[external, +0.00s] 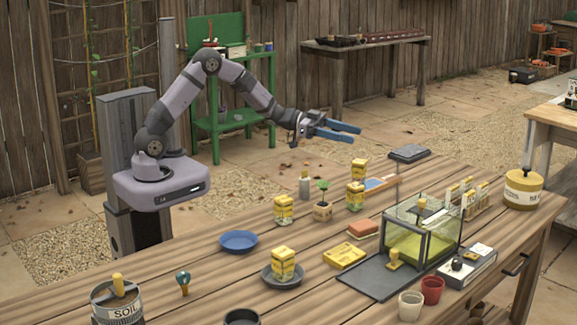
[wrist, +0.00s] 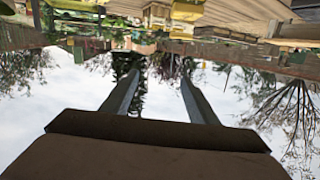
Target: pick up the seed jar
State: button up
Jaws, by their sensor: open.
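My gripper (external: 357,133) is open and empty, held in the air above and behind the far edge of the table. Its two blue fingers point right; they show apart in the wrist view (wrist: 160,72) too. Several yellow containers with labels stand on the table: one at left (external: 284,210), one on a dark saucer (external: 283,268), one nearer the back (external: 355,197) and one behind it (external: 360,170). A small clear bottle with a grey cap (external: 304,186) stands at the back edge. I cannot tell for sure which of these is the seed jar. My gripper touches none of them.
A blue bowl (external: 239,241), a potted seedling (external: 322,207), a soil tin (external: 117,303) and two cups (external: 432,289) stand around.

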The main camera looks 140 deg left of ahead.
jog(key=s+a+f+t+b, duration=0.1)
jog(key=s+f+t, duration=0.1)
jog(key=s, duration=0.5)
jog(key=h, duration=0.1)
send_near(354, 162)
jog(key=shift+w+a+f+m, duration=0.15)
jog(key=shift+w+a+f, duration=0.2)
jog(key=shift+a, duration=0.2)
jog(key=shift+w+a+f+m, duration=0.15)
jog(key=shift+w+a+f, duration=0.1)
jog(key=shift+a+f, duration=0.25)
jog(key=shift+r+p+x, duration=0.2)
jog(key=shift+p+x, duration=1)
jog(key=shift+x, duration=2.5)
jog(key=shift+a, duration=0.2)
jog(key=shift+c, duration=0.6)
jog(key=c, duration=1.2)
jog(key=shift+o, duration=0.2)
jog(key=shift+r, duration=0.15)
